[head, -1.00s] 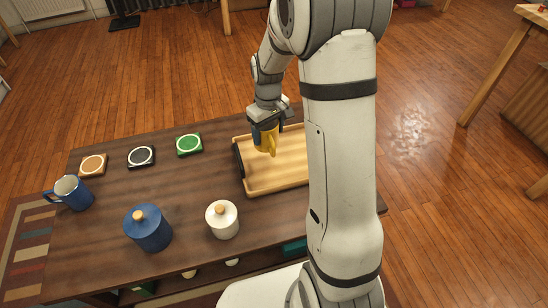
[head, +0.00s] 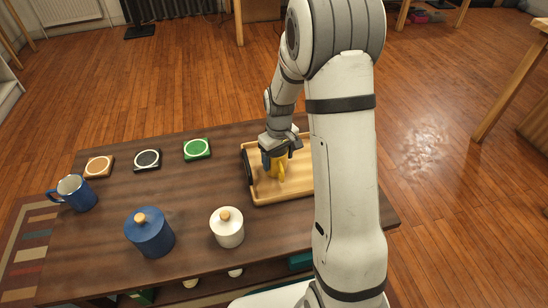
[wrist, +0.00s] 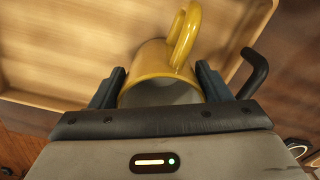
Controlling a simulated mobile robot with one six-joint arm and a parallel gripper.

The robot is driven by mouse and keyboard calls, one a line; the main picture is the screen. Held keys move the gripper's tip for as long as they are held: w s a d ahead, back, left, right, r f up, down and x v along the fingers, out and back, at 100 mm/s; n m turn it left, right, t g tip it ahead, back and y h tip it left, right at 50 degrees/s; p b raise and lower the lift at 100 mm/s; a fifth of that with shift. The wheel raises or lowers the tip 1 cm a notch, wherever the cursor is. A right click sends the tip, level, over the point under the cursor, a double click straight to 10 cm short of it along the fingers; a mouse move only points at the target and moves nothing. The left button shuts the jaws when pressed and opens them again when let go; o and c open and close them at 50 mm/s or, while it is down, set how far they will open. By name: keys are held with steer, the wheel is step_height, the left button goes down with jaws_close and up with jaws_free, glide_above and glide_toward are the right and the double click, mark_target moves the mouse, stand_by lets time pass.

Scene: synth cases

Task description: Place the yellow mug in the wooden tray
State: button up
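The yellow mug (head: 275,166) is at the left part of the wooden tray (head: 296,186) in the head view. My gripper (head: 274,158) is over the tray with its fingers around the mug. In the wrist view, the mug (wrist: 164,62) sits between the two fingertips of my gripper (wrist: 160,82), its handle pointing away at the top. The wooden tray (wrist: 60,45) lies behind it. I cannot tell whether the mug's base touches the tray floor. My arm hides the tray's right side in the head view.
A white lidded jar (head: 228,230) and a blue lidded jar (head: 149,234) stand in front, left of the tray. A blue mug (head: 75,193) stands at the table's left.

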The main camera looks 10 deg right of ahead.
steer(key=o, duration=0.4)
step_height(320, 180, up, 12)
steer(key=p, duration=0.5)
steer(key=s+r+m, duration=0.1)
steer(key=s+r, duration=0.2)
steer(key=s, duration=0.4)
steer(key=s+a+r+m, duration=0.1)
steer(key=s+r+m, duration=0.1)
steer(key=s, duration=0.5)
steer(key=s+r+m+t, duration=0.1)
steer(key=s+r, duration=0.2)
steer(key=s, duration=0.5)
steer(key=shift+a+r, duration=0.3)
steer(key=shift+r, duration=0.05)
steer(key=shift+t, duration=0.8)
steer(key=w+p+v, duration=0.2)
steer(key=p+v, duration=0.7)
steer(key=v, duration=0.1)
steer(key=w+r+p+v, duration=0.1)
steer(key=w+p+v, duration=0.1)
steer(key=p+v, duration=0.8)
steer(key=w+p+v, duration=0.2)
steer(key=p+v, duration=0.7)
steer(key=v, duration=0.2)
steer(key=shift+w+a+r+p, duration=0.15)
steer(key=shift+w+r+p, duration=0.1)
steer(key=shift+r+p, duration=0.2)
